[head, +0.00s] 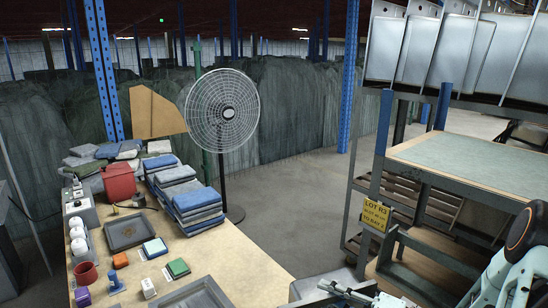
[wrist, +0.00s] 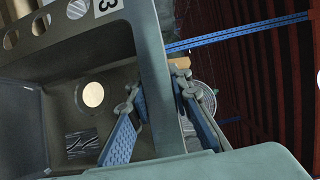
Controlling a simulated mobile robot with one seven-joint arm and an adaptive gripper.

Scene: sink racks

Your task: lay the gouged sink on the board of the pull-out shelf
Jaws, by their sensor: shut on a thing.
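In the wrist view my gripper (wrist: 161,122) is shut on a wall of a dark grey sink (wrist: 152,60), with a blue-padded finger on each side. The sink shows a round drain hole, a label with a 3, and a dark scratched patch (wrist: 82,143) inside. In the head view part of my gripper (head: 348,292) shows at the bottom edge. I cannot tell whether the grey shape beside it is the held sink. A pale grey-green board (head: 478,162) lies on a shelf of the rack at right, bare on top; it appears to be the pull-out shelf.
A blue post with a yellow LOT R3 sign (head: 376,214) stands at the board's near left corner.

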